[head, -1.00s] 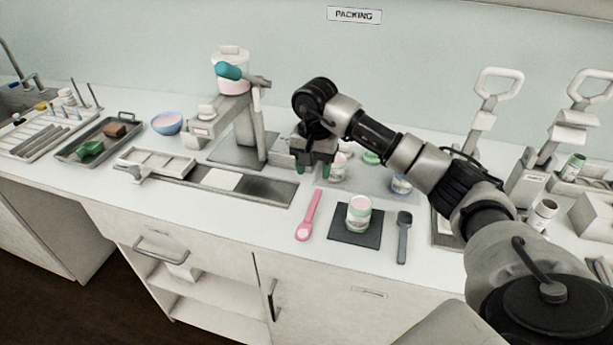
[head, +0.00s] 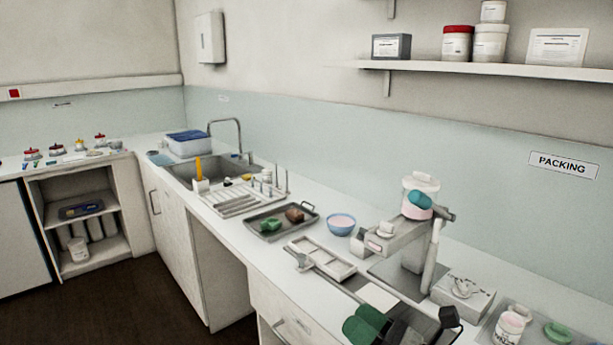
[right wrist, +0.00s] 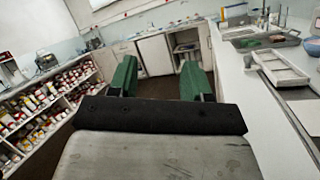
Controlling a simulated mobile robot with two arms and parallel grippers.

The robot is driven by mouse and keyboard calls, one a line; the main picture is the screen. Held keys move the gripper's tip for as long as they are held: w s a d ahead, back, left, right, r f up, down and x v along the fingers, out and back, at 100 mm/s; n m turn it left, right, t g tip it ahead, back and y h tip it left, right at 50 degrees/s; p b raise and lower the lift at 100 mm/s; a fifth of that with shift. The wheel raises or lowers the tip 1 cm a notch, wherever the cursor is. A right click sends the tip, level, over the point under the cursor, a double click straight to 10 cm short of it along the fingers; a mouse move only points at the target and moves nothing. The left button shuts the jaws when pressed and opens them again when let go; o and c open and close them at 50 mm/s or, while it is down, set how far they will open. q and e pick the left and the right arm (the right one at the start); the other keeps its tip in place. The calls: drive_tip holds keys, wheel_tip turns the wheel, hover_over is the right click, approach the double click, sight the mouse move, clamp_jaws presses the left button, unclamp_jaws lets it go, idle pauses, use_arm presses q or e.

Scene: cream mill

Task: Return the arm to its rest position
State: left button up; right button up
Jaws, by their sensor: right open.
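Most of the right arm is out of the head view. My left gripper is in neither view.
The white counter (right wrist: 236,95) runs along the right of the wrist view. In the head view a press (head: 405,240), a blue bowl (head: 341,225) and a grey tray (head: 268,236) stand on it. Shelves of jars (right wrist: 50,100) are at the left of the wrist view. Dark floor lies between.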

drive_tip(key=s+d+f+m+t+h, duration=0.15)
drive_tip(key=d+f+m+h, duration=0.35)
drive_tip(key=m, duration=0.5)
drive_tip(key=s+d+f+m+h, duration=0.3)
drive_tip(key=m+h, duration=0.4)
drive_tip(key=m, duration=0.4)
drive_tip(key=s+d+f+m+h, duration=0.2)
drive_tip(key=d+f+m+h, duration=0.3)
drive_tip(key=m, duration=0.5)
drive_tip(key=s+a+f+m+g, duration=0.1)
drive_tip(key=s+f+m+g, duration=0.45)
drive_tip(key=s, duration=0.45)
drive_tip(key=s+a+f+m+g, duration=0.1)
drive_tip(key=s+f+m+g, duration=0.4)
drive_tip(key=s, duration=0.4)
wheel_tip(320, 180, down, 23)
drive_tip(key=n+g, duration=0.2)
drive_tip(key=s+d+f+g, duration=0.1)
drive_tip(key=s+d+f, duration=0.2)
drive_tip(key=s+f, duration=1.2)
wheel_tip(320, 180, down, 2)
drive_tip(key=shift+s+f, duration=0.2)
drive_tip(key=shift+s, duration=0.2)
